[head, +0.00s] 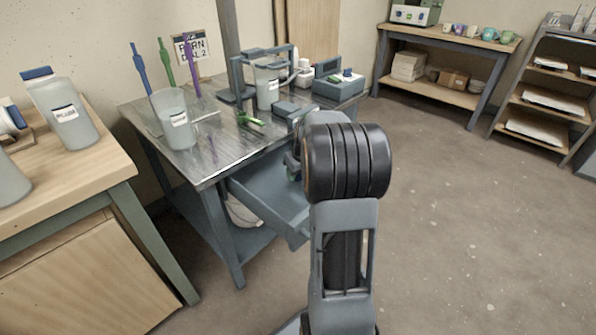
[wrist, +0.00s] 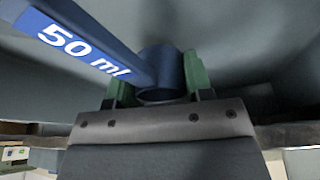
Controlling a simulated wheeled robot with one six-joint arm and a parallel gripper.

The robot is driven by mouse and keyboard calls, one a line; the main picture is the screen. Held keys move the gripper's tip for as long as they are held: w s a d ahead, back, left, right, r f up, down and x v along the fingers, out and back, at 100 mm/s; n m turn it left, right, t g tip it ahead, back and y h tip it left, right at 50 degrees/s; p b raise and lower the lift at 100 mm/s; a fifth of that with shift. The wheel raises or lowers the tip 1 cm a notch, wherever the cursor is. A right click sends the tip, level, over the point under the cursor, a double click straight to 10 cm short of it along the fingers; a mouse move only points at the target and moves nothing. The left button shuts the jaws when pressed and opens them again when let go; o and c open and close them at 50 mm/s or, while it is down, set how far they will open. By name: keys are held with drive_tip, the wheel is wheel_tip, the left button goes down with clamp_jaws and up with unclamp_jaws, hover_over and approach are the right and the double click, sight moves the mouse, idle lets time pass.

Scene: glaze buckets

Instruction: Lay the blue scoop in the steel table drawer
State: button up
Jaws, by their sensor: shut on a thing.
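The blue scoop (wrist: 138,70) shows in the wrist view, with a "50 ml" label on its handle, which points to the upper left. My gripper (wrist: 155,92) is shut on the scoop's round cup, with a green-padded finger on each side. In the head view my gripper and the scoop are mostly hidden behind my arm. The steel table (head: 222,148) stands left of centre. Its drawer (head: 270,198) is pulled open toward the front right and its visible floor looks bare. My arm reaches over the drawer's right end; how high the scoop is above it I cannot tell.
On the steel table stand a clear bucket (head: 174,118) with tall sticks near it, a framed stand with another bucket (head: 268,84), and a green tool (head: 250,119). A wooden bench (head: 70,180) is at the left. Open floor (head: 460,220) lies to the right.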

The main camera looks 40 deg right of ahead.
sight(299, 180)
drive_tip(key=shift+f+b, duration=0.3)
drive_tip(key=shift+f, duration=0.35)
drive_tip(key=shift+f+b, duration=0.4)
drive_tip(key=shift+f, duration=0.2)
drive_tip(key=shift+s+f+b, duration=0.2)
drive_tip(key=shift+f+b, duration=0.15)
drive_tip(key=shift+f, duration=0.25)
drive_tip(key=o, duration=0.8)
drive_tip(key=shift+c, duration=0.2)
drive_tip(key=o, duration=0.3)
drive_tip(key=shift+a+f, duration=0.1)
drive_tip(key=p+v, duration=0.2)
drive_tip(key=v, duration=0.3)
drive_tip(key=p+v, duration=0.1)
drive_tip(key=v, duration=0.4)
drive_tip(key=p+v, duration=0.2)
drive_tip(key=v, duration=0.3)
drive_tip(key=shift+w+d+r+p, duration=0.25)
drive_tip(key=shift+w+p, duration=0.05)
drive_tip(key=shift+p, duration=0.05)
